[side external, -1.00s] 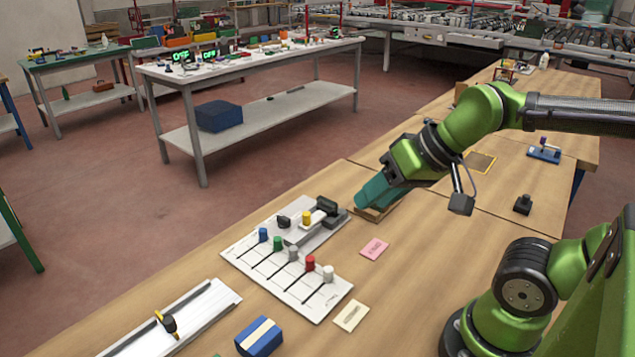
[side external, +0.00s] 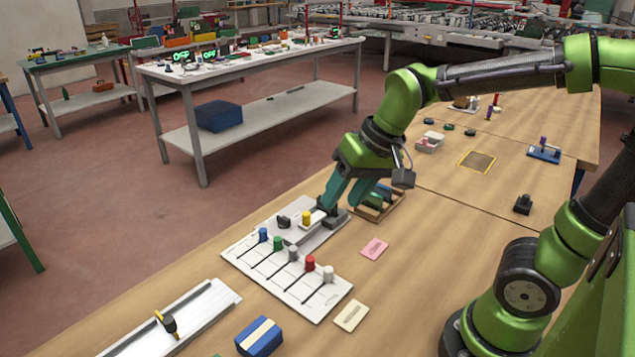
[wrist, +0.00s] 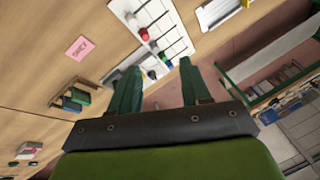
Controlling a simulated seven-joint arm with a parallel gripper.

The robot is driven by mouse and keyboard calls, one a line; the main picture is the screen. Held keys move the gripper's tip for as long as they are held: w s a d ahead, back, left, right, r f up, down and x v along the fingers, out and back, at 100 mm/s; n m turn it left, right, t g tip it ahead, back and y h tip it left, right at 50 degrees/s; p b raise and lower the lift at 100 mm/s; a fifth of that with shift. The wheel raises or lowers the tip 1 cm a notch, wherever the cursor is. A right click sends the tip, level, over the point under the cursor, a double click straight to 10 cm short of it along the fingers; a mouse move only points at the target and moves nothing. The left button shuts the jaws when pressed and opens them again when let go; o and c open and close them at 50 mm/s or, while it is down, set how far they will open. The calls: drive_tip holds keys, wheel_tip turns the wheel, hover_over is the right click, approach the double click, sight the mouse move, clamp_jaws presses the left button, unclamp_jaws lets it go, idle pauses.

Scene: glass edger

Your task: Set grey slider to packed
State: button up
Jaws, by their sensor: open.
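The slider board (side external: 262,268) is a white panel with several dark slots and coloured knobs. The grey slider (side external: 293,254) sits between the green knob (side external: 277,243) and the red knob (side external: 310,263), near the far end of its slot. The white knob (side external: 328,273) and blue knob (side external: 263,235) are at the outer slots. No "packed" marking is readable. My gripper (side external: 341,203) is open and empty, with teal fingers above the right end of the switch unit behind the board. In the wrist view, the board (wrist: 172,27) is beyond my fingers.
The switch unit (side external: 325,232) has a yellow knob and black parts. A wooden rack (side external: 385,211) with green items stands right of my gripper. A pink card (side external: 374,249), a cream card (side external: 351,316), a blue box (side external: 259,336) and a white rail (side external: 205,318) lie nearby.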

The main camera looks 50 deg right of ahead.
sight(293, 248)
drive_tip(key=w+f+m+g+h, duration=0.2)
drive_tip(key=w+f+m+g, duration=0.2)
drive_tip(key=w+m, duration=0.75)
drive_tip(key=f, duration=0.5)
drive_tip(key=w+f+n, duration=0.1)
drive_tip(key=f, duration=0.5)
drive_tip(key=w+f+n, duration=0.1)
drive_tip(key=f, duration=0.4)
drive_tip(key=shift+w+d+f+n, duration=0.2)
drive_tip(key=shift+d+n, duration=0.05)
drive_tip(key=shift+d, duration=0.1)
clamp_jaws()
